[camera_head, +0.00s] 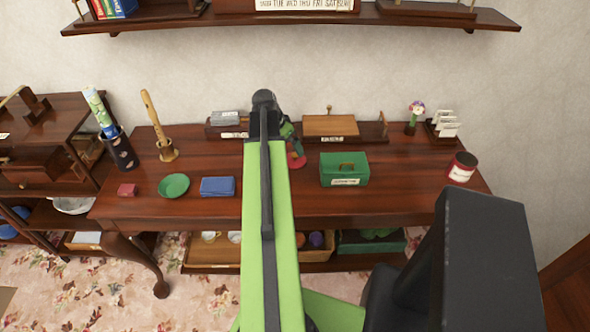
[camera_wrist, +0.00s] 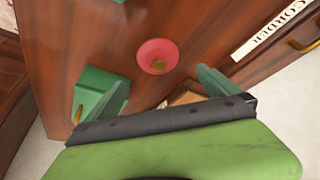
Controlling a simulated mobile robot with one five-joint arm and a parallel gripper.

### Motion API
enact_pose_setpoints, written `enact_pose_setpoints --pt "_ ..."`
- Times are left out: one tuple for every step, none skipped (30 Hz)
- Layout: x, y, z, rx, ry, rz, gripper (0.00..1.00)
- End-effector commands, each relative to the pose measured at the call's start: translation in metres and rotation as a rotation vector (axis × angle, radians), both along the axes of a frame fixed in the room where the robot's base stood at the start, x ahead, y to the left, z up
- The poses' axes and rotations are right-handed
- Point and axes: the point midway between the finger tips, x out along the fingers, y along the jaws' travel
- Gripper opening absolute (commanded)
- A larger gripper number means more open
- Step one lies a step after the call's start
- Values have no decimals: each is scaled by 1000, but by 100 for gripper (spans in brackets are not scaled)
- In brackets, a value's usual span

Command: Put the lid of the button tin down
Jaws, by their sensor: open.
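The red tin (camera_head: 462,167), with a white label, stands at the right end of the wooden table. Its top looks dark; I cannot see inside. A red round lid (camera_head: 297,160) with a small knob appears to lie on the table left of the green box, apart from the tin. In the wrist view the lid (camera_wrist: 158,56) shows just beyond the gap between my fingers. My gripper (camera_head: 290,132) is open, its green fingers (camera_wrist: 165,90) spread with nothing held between them. My arm hides part of the table behind it in the head view.
A green box (camera_head: 344,169) with a handle stands right of the lid. Left are a blue box (camera_head: 217,187), a green dish (camera_head: 173,186) and a small red block (camera_head: 127,190). The table (camera_head: 405,190) is clear between green box and tin.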

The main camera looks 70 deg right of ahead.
Motion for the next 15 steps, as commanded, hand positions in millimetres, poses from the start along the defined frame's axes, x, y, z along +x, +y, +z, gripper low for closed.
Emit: enact_pose_setpoints --pt "-2 -5 -23 0 -1 -2 100" --pt "-3 -8 -29 0 -1 -2 100" --pt "-4 -11 -35 0 -1 -2 100" --pt "-5 -13 -39 0 -1 -2 100" --pt "-6 -14 -42 0 -1 -2 100" --pt "-6 -15 -44 0 0 -1 100" --pt "-7 -16 -44 0 0 -1 100" --pt "-7 -16 -44 0 0 0 100" --pt "-7 -16 -43 0 0 0 100" --pt "-7 -16 -42 0 0 0 100" --pt "-7 -16 -42 0 0 0 100" --pt "-8 -17 -44 0 0 0 100" --pt "-8 -17 -47 0 0 0 100" --pt "-9 -18 -51 0 0 0 100" --pt "-10 -20 -56 0 0 -1 100"
